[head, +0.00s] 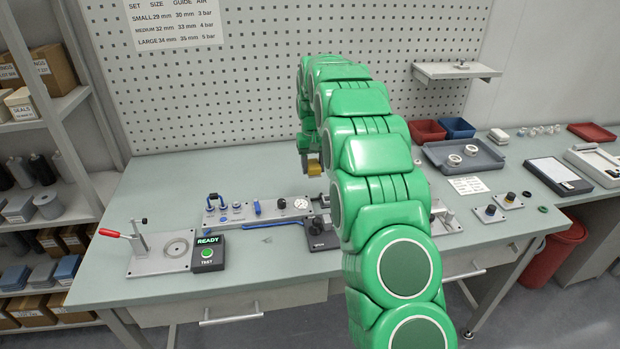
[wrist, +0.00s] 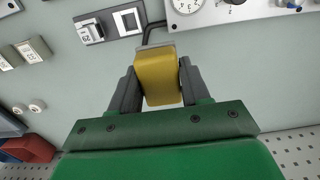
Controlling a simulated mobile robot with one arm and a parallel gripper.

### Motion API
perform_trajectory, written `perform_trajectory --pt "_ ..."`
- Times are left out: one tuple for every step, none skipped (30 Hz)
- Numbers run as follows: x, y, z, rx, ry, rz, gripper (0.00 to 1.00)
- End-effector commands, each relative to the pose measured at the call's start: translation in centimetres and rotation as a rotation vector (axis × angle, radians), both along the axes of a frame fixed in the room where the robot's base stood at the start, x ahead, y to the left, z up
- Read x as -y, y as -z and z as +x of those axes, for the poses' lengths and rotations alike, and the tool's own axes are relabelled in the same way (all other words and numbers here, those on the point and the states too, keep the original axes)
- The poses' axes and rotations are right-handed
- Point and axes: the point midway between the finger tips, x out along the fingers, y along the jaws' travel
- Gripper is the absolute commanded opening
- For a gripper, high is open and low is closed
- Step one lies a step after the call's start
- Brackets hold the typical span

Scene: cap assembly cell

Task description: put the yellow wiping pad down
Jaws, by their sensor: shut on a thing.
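The yellow wiping pad (wrist: 158,80) is between the two dark fingers of my gripper (wrist: 157,70) in the wrist view, with a grey strip along its far edge. My gripper is shut on it. In the head view the pad (head: 315,168) shows as a small yellow block under the end of my green arm. It appears held above the back part of the grey-green workbench (head: 150,195). My arm hides part of the bench behind and beside it.
A fixture plate with a gauge (head: 265,208) lies mid-bench, near a black block (head: 320,235). A toggle clamp (head: 140,245) and a READY box (head: 208,255) stand at left. A grey tray (head: 440,165) and bins are at right. The back left bench is clear.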

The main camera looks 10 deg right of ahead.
Motion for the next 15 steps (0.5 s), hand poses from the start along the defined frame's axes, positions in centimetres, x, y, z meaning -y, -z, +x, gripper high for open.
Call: perform_trajectory --pt "0.0 0.3 0.5 -0.001 0.0 0.0 0.08" --pt "0.0 0.4 0.7 0.0 0.0 0.0 0.08" --pt "0.0 0.5 1.1 0.0 0.0 0.0 0.08" --pt "0.0 0.7 1.4 0.0 0.0 0.0 0.08" --pt "0.0 0.9 1.6 -0.001 0.0 0.0 0.08" --pt "0.0 1.4 1.9 -0.002 0.0 0.0 0.08" --pt "0.0 1.7 2.1 -0.003 0.0 0.0 0.08" --pt "0.0 2.0 2.3 -0.003 0.0 0.0 0.08" --pt "0.1 2.3 2.6 -0.003 0.0 0.0 0.08" --pt "0.1 2.6 2.8 -0.003 0.0 0.0 0.08" --pt "0.1 2.8 3.0 -0.002 0.0 0.0 0.08" --pt "0.1 3.1 3.4 -0.001 0.0 0.0 0.08" --pt "0.1 3.4 3.6 -0.001 0.0 0.0 0.08" --pt "0.1 3.7 3.8 0.0 0.0 0.0 0.08" --pt "0.1 4.0 4.1 0.0 0.0 0.0 0.08"
